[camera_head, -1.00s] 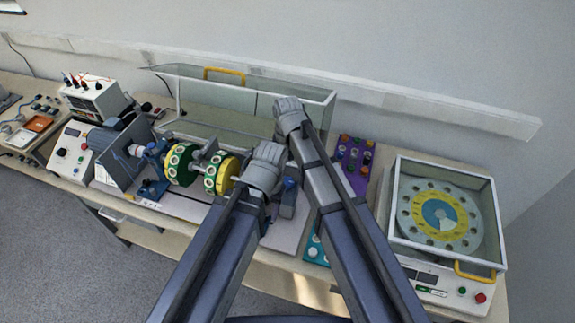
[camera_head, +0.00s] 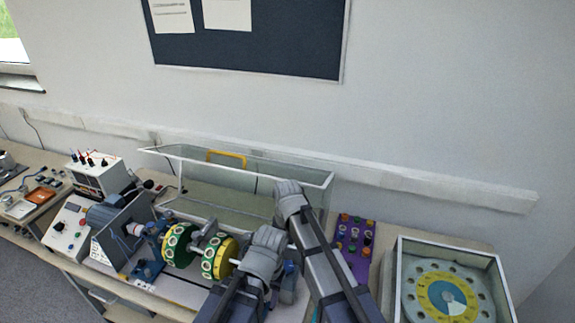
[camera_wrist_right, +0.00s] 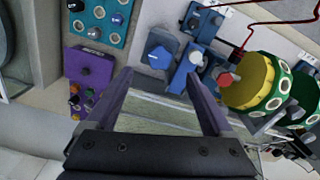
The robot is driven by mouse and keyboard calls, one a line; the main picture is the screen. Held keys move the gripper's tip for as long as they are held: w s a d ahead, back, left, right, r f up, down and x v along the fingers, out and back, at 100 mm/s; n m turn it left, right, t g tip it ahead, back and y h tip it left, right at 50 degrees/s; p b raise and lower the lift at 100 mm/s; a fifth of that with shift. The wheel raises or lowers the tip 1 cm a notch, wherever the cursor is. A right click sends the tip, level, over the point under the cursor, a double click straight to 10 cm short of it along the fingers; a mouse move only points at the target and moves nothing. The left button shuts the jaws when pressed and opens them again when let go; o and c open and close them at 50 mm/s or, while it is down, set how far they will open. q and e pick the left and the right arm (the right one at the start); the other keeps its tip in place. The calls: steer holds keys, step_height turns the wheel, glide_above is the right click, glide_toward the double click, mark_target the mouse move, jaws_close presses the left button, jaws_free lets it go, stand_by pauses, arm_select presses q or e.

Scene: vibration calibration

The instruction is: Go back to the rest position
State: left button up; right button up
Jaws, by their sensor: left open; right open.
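My left gripper (camera_head: 262,246) is the lower one in the head view, just right of the green and yellow rotor discs (camera_head: 218,258). Its grey wrist hides its jaws. My right gripper (camera_head: 288,190) is higher, in front of the long clear glass case (camera_head: 325,190); its fingertips are hidden there too. In the right wrist view, the right gripper (camera_wrist_right: 163,97) shows two purple fingers spread apart with nothing between them. Below its fingers lies a pale striped surface. The rotor discs (camera_wrist_right: 262,84) also show at the right of that view, apart from the fingers.
A purple tray with knobs (camera_head: 350,263) lies right of my arms; it also shows in the right wrist view (camera_wrist_right: 90,66) near a teal tray (camera_wrist_right: 100,18) and blue blocks (camera_wrist_right: 160,47). A motor (camera_head: 118,215) stands at left.

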arm_select(q)
step_height(320, 180, down, 13)
steer(key=b, duration=1.3)
arm_select(e)
steer(key=s+d+f+n, duration=0.2)
steer(key=s+d+f, duration=0.1)
steer(key=s+f, duration=0.3)
steer(key=s+d+f+n+h, duration=0.1)
steer(key=s+d+f+n, duration=0.1)
steer(key=s+f, duration=0.5)
steer(key=s+d, duration=0.1)
steer(key=s, duration=0.2)
steer(key=shift+s+d, duration=0.1)
arm_select(q)
steer(key=shift+f, duration=0.1)
